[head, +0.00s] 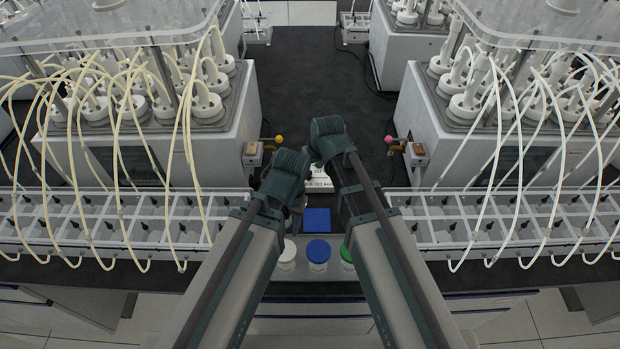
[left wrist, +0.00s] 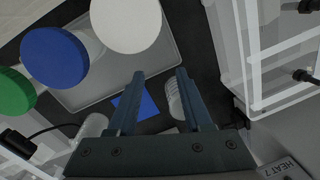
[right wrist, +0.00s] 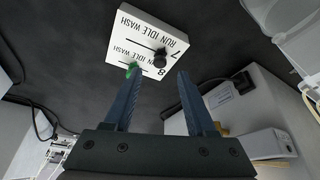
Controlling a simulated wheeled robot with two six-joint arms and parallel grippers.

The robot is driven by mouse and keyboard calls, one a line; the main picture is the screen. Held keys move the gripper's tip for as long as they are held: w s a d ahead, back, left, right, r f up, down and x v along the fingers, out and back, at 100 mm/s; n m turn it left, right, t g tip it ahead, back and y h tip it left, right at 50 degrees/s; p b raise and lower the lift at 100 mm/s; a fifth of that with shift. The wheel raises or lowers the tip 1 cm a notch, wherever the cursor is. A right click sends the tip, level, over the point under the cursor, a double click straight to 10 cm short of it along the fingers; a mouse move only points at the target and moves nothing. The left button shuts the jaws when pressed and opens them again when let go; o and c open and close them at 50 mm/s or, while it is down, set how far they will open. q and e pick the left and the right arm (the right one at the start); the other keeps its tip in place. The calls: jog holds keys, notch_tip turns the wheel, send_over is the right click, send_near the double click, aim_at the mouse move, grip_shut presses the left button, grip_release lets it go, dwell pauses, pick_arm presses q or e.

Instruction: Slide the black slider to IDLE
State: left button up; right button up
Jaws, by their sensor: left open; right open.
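The white slider box (right wrist: 148,38) shows in the right wrist view, with rows 7 and 8 marked RUN, IDLE and WASH. The black slider (right wrist: 160,59) stands in row 7, towards the RUN end of its slot. A green slider (right wrist: 132,69) sits in row 8, partly behind a fingertip. My right gripper (right wrist: 158,71) is open and empty, its fingertips near the box; contact cannot be told. In the head view the box (head: 319,179) is partly hidden by my right gripper (head: 331,138). My left gripper (left wrist: 160,72) is open and empty, above the bench.
A blue-lidded jar (head: 318,251), a white-lidded jar (head: 287,255) and a green-lidded jar (head: 346,254) stand at the front by a blue square (head: 317,219). White racks (head: 110,217) and reactors with tubing flank both sides. The dark bench (head: 310,75) behind is mostly clear.

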aim_at(309, 173)
pick_arm(q)
notch_tip(309, 173, down, 4)
jog(key=b, duration=0.3)
pick_arm(e)
jog(key=x, duration=0.4)
jog(key=shift+w+f, duration=0.1)
jog(key=shift+f, duration=0.1)
grip_shut()
dwell(0.7)
